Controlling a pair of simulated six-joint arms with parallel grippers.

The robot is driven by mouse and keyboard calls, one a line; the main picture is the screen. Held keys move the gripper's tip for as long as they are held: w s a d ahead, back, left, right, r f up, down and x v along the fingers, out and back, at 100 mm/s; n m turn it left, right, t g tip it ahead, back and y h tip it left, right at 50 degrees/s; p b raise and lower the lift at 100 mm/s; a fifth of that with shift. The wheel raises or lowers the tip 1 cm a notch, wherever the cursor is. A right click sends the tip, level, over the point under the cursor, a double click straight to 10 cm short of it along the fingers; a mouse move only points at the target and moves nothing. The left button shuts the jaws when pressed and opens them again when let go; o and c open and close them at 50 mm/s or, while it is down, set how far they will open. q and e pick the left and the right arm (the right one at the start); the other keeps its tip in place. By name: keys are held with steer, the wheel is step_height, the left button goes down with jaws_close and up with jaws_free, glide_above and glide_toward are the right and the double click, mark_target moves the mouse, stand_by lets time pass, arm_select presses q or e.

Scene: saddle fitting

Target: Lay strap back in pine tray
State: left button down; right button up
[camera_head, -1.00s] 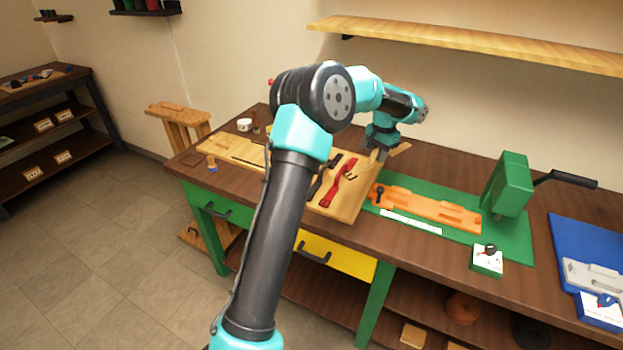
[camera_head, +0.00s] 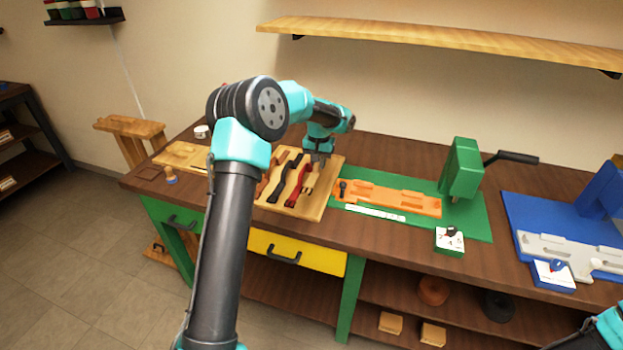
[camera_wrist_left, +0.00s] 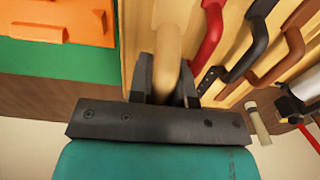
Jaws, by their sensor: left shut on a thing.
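The pine tray (camera_head: 322,202) lies on the bench and holds dark, brown and red straps. The red strap (camera_head: 292,191) is right of a black strap (camera_head: 276,190); it also shows in the left wrist view (camera_wrist_left: 211,32). My left gripper (camera_head: 319,160) is over the tray's right part, pointing down. In the left wrist view its jaws (camera_wrist_left: 165,82) are shut on a pale tan strap (camera_wrist_left: 168,42), beside the red strap. Whether the tan strap touches the tray floor cannot be told. My right gripper is out of view.
Right of the tray is a green mat (camera_head: 472,218) with an orange fixture (camera_head: 390,199) and a green press (camera_head: 462,168). A blue station (camera_head: 540,215) stands farther right. A wall shelf (camera_head: 430,40) hangs above. Part of my right arm shows at lower right.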

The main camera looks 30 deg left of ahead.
mark_target(318, 185)
arm_select(q)
steer(key=shift+f, duration=1.05)
steer(key=shift+f, duration=2.45)
steer(key=shift+f, duration=0.2)
steer(key=c, duration=1.1)
jaws_free()
steer(key=shift+o, duration=0.2)
steer(key=shift+r, duration=0.1)
step_height(318, 185, up, 12)
steer(key=shift+r, duration=0.1)
steer(key=shift+s, duration=0.15)
